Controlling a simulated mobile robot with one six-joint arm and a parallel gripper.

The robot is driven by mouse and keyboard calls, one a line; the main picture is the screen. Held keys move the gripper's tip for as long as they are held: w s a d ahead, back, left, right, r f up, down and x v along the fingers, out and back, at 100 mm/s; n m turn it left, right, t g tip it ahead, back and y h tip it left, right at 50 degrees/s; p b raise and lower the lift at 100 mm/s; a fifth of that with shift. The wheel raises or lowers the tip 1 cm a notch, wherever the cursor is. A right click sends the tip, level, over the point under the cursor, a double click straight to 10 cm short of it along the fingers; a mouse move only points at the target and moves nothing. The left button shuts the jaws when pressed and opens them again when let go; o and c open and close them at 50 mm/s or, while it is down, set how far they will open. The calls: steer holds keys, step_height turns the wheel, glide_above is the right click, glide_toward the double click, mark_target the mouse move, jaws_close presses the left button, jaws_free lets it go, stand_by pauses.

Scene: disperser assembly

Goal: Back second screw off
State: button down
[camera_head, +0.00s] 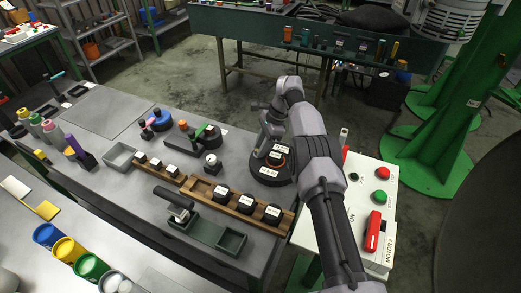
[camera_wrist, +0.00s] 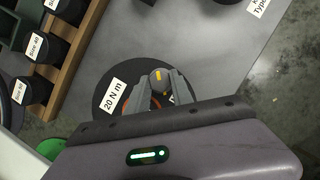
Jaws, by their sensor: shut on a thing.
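My gripper (camera_wrist: 158,88) is shut on a grey, rounded tool head (camera_wrist: 158,76) with a yellow mark. It is over a round black base (camera_wrist: 106,80) labelled "20 N m" with an orange ring (camera_wrist: 124,104). In the head view, this base (camera_head: 262,178) sits at the right end of the grey table, with my gripper (camera_head: 266,138) over it. I cannot tell whether the tool touches the base. My fingers hide part of the tool and ring. No screw can be made out in either view.
A wooden rack (camera_head: 218,202) of labelled black size blocks lies left of the base. A white control box (camera_head: 382,195) with red and green buttons stands to the right.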

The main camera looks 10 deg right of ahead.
stand_by(0.3)
steer(key=c, duration=1.1)
jaws_free()
